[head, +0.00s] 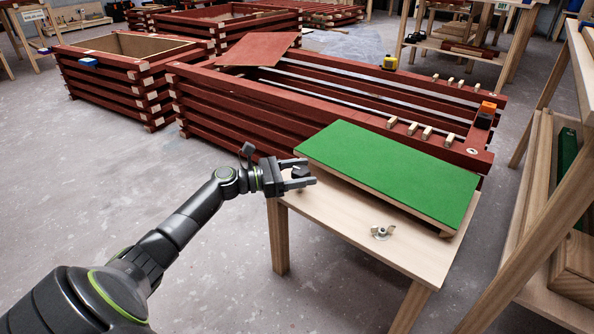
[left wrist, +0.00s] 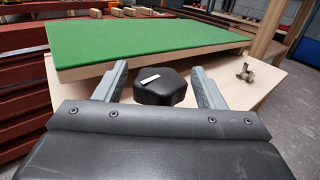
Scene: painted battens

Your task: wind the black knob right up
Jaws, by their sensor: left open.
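The black knob (left wrist: 163,88) has a white mark on top and stands at the near edge of the small wooden table (left wrist: 228,96). In the head view the knob (head: 299,172) is small and partly hidden by the fingers. My left gripper (head: 306,172) is open, with its fingers on either side of the knob. In the left wrist view the gripper (left wrist: 158,70) shows a gap between the right finger and the knob; contact on the left is hard to judge. A green board (head: 390,170) lies tilted over the table. My right gripper is not in view.
A metal wing-shaped fitting (head: 381,232) sits on the table's near part. Red batten frames (head: 230,100) stand behind, with an orange-and-black item (head: 486,114) on one. A wooden rack (head: 535,170) stands close on the right. Grey floor is open at the left.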

